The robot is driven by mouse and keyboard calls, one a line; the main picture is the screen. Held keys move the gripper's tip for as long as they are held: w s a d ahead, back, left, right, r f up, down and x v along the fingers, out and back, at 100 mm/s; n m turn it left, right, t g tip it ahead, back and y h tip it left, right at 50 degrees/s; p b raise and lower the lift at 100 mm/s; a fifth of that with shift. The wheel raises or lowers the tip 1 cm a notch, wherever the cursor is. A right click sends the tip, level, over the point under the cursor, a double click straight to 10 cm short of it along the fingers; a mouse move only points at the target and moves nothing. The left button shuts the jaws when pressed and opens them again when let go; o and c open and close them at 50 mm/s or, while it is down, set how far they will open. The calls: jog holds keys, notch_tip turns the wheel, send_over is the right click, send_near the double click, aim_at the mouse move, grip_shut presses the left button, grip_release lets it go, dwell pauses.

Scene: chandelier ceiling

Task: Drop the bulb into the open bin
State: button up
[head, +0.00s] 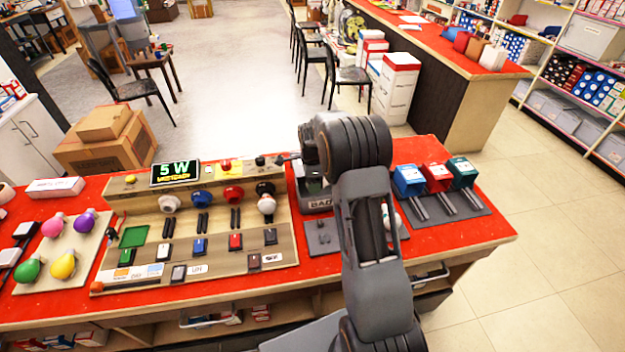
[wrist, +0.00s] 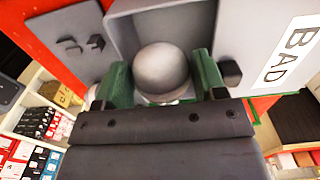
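A grey-white round bulb (wrist: 163,72) sits between the two green fingers of my gripper (wrist: 163,88) in the wrist view. The fingers are closed against its sides. Behind the bulb is the open grey bin (wrist: 222,30) with a BAD label. In the head view the same bin (head: 317,204) stands on the red counter, partly behind my arm. My gripper's fingers and the held bulb are hidden behind my arm there. Blue (head: 408,180), red (head: 437,177) and green (head: 463,172) bins stand to the right; whether they are open is unclear.
A wooden test panel (head: 200,265) with sockets, switches and a 5 W display (head: 175,172) lies left of the BAD bin. Several coloured bulbs stand on a board (head: 50,287) at far left. Another white bulb (head: 391,220) shows beside my arm.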

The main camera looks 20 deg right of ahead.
jog(key=o, duration=0.5)
jog(key=shift+c, duration=0.2)
notch_tip(320, 180, up, 14)
jog(key=b, duration=0.1)
jog(key=shift+f, duration=0.1)
dwell(0.5)
jog(key=s+a+n+t, duration=0.1)
jog(key=s+a+n, duration=0.2)
jog(key=s+n, duration=0.3)
jog(key=s+a+r+n+t, duration=0.1)
jog(key=s+a+n, duration=0.2)
jog(key=s+n, duration=0.4)
jog(key=s+a+r+n+t, duration=0.1)
jog(key=s+a+n+t, duration=0.1)
jog(key=s+n, duration=0.5)
jog(key=shift+s+a, duration=0.4)
jog(key=shift+s, duration=2.6)
